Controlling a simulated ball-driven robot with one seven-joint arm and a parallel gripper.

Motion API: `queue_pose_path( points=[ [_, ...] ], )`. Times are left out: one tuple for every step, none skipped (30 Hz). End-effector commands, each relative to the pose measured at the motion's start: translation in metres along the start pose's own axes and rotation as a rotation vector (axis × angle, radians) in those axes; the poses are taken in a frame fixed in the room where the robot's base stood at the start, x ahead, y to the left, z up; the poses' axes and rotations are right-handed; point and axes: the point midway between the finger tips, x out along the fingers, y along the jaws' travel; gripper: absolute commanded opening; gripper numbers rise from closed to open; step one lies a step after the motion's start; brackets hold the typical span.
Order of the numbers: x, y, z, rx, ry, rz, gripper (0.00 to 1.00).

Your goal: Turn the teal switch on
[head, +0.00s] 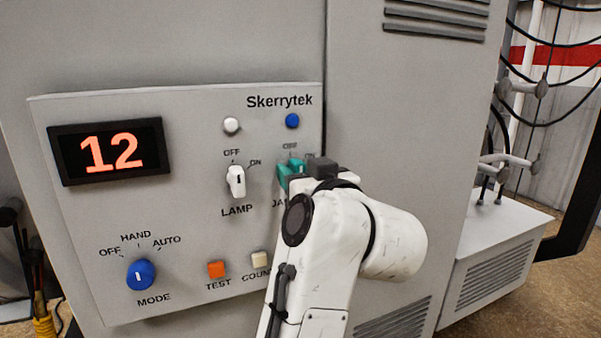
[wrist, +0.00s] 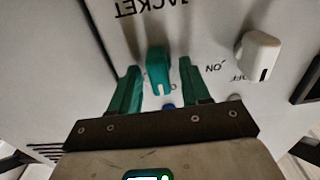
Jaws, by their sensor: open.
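The teal switch (wrist: 158,72) shows in the wrist view on the grey panel, below the upside-down JACKET label. Its narrow end points down in that picture, toward lettering that is largely hidden behind it; the ON mark lies to its right. My gripper (wrist: 159,66) has teal fingers, one on each side of the switch. They are open, with a gap visible on both sides. In the head view my gripper (head: 291,171) is at the panel's right side, under the OFF mark. There the fingers and switch share a colour and cannot be told apart well.
The white LAMP switch (head: 236,181) is close on the left, also in the wrist view (wrist: 258,56). A blue light (head: 292,121) is above the gripper. The blue MODE knob (head: 141,274), orange TEST button (head: 216,269) and pale COUNT button (head: 259,258) are lower. A display (head: 110,151) reads 12.

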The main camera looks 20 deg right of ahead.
Motion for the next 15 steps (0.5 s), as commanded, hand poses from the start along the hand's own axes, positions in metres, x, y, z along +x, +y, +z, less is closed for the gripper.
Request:
queue_pose_path(
  points=[
    [-0.0001, 0.0001, 0.0001, 0.000, 0.000, 0.000, 0.47],
    [-0.0001, 0.0001, 0.0001, 0.000, 0.000, 0.000, 0.47],
    [-0.0002, 0.0000, 0.0001, 0.000, 0.000, 0.000, 0.45],
    [-0.0002, 0.0000, 0.0001, 0.000, 0.000, 0.000, 0.42],
    [-0.0002, 0.0000, 0.0001, 0.000, 0.000, 0.000, 0.39],
    [-0.0002, 0.0000, 0.0001, 0.000, 0.000, 0.000, 0.35],
    [-0.0002, 0.0000, 0.0001, 0.000, 0.000, 0.000, 0.32],
    [-0.0003, 0.0000, 0.0001, 0.000, -0.001, 0.000, 0.30],
    [-0.0003, 0.0000, 0.0001, 0.000, -0.001, 0.000, 0.26],
    [-0.0003, 0.0000, 0.0001, 0.000, -0.001, 0.000, 0.23],
    [-0.0003, 0.0000, 0.0001, 0.000, -0.001, 0.000, 0.20],
    [-0.0003, 0.0000, 0.0001, 0.000, -0.001, 0.000, 0.16],
    [-0.0003, 0.0000, 0.0001, 0.000, -0.001, 0.000, 0.13],
    [-0.0003, 0.0000, 0.0002, 0.000, -0.001, 0.000, 0.10],
    [-0.0003, 0.0000, 0.0002, 0.000, -0.001, 0.000, 0.07]
  ],
)
